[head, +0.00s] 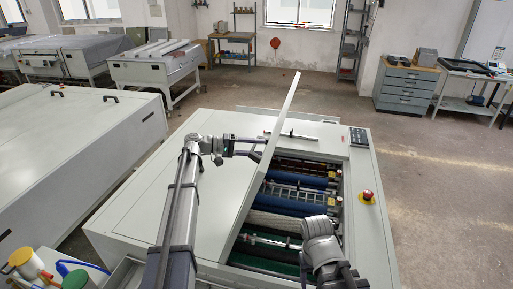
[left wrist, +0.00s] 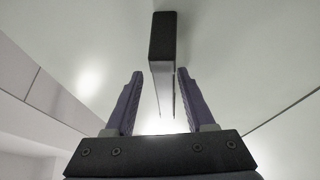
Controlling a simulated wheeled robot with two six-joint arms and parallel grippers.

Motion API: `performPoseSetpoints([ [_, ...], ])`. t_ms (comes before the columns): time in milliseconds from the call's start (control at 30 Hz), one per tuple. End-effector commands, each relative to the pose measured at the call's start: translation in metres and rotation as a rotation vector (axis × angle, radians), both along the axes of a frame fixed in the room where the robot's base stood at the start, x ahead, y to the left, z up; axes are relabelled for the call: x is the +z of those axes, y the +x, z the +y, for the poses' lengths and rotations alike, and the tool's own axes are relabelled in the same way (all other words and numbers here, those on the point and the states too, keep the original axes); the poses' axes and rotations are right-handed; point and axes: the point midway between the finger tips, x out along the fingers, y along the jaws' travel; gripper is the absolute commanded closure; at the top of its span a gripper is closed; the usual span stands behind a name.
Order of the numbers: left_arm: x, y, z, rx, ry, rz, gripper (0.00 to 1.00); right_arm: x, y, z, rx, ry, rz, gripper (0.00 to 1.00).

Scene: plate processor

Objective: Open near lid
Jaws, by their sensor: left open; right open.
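The plate processor (head: 130,215) is a pale cabinet in front of me. Its lid (head: 262,180) stands steeply raised, seen nearly edge-on, beside an opening with blue, white and green rollers (head: 296,206). My left gripper (head: 258,147) is at the lid's left face. In the left wrist view, the open left gripper (left wrist: 157,100) has a dark-ended bar, likely the lid handle (left wrist: 163,45), between its fingers; I see gaps on both sides. My right gripper (head: 252,239) is by the lid's lower edge over the opening, small and hard to make out.
A red emergency button (head: 367,195) and a control panel (head: 359,137) sit on the cabinet's right rim. Another bar (head: 300,136) lies behind the lid. A long cabinet (head: 80,140) stands left, and bottles (head: 25,262) stand at lower left. The floor at right is clear.

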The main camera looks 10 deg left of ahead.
Motion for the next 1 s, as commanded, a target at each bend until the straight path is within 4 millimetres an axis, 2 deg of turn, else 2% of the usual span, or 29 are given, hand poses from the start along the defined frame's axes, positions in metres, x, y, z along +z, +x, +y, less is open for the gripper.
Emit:
performPoseSetpoints([
  [300,0.01,-0.017,0.048,0.005,-0.002,-0.002,0.45,0.009,0.0,0.0,0.001,0.0,0.0,0.45],
  [433,0.012,-0.022,0.062,0.006,-0.002,-0.002,0.45,0.011,0.0,0.0,0.001,0.0,0.001,0.45],
  [600,0.013,-0.025,0.069,0.004,-0.003,-0.002,0.45,0.012,0.0,0.0,0.001,0.0,0.001,0.45],
  [1000,0.012,-0.025,0.07,0.004,-0.003,-0.002,0.45,0.012,0.0,0.0,0.001,0.0,0.001,0.45],
])
